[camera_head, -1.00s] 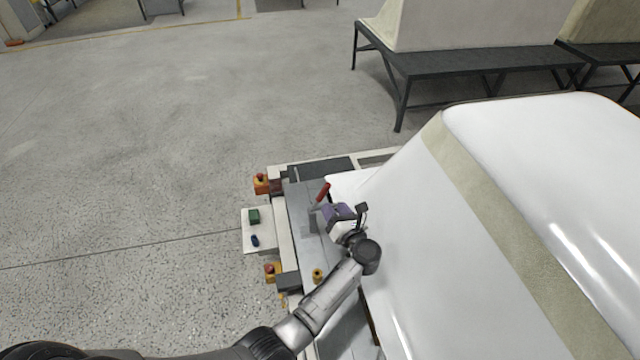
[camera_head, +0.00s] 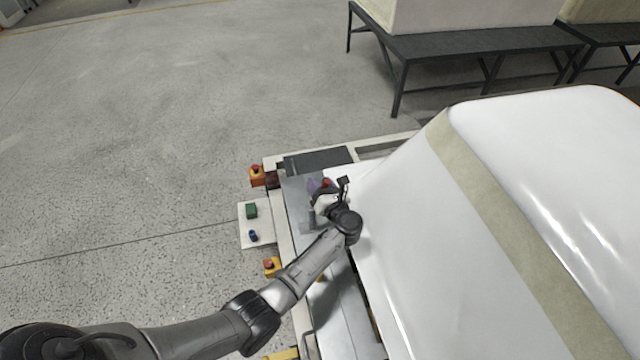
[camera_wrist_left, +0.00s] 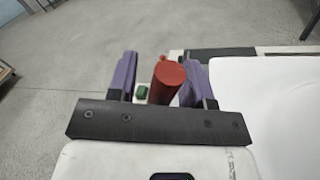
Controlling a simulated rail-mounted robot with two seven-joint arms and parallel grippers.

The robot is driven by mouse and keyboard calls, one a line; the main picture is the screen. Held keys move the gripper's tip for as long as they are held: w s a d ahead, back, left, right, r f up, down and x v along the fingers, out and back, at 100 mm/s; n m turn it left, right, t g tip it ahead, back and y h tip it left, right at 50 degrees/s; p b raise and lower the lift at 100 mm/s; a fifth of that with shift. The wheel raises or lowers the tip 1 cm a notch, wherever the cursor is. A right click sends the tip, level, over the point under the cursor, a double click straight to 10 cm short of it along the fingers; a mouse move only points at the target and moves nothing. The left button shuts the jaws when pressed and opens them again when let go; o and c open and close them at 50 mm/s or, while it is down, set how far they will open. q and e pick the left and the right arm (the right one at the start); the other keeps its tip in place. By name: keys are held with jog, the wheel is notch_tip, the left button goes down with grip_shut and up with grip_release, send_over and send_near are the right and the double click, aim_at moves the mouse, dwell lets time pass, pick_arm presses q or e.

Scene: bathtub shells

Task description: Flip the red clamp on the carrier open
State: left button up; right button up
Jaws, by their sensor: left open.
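The red clamp handle (camera_wrist_left: 166,80) stands between the two purple fingers of my left gripper (camera_wrist_left: 160,78) in the left wrist view. The fingers are apart; the right finger is close to the handle, and I cannot tell if they touch. In the head view only a bit of the red clamp (camera_head: 326,183) shows past my left gripper (camera_head: 319,188). The carrier (camera_head: 295,200) lies under the gripper, beside the white tub shell. The clamp's base is mostly hidden by the gripper. My right gripper is not in view.
The large white bathtub shell (camera_head: 480,230) rises close to the right of my left arm. A side plate with a green button box (camera_head: 251,211) and orange boxes with red buttons (camera_head: 256,174) edge the carrier. A dark bench (camera_head: 470,42) stands behind. The floor at left is clear.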

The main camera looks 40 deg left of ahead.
pick_arm(q)
jog(key=shift+c, duration=0.3)
grip_shut()
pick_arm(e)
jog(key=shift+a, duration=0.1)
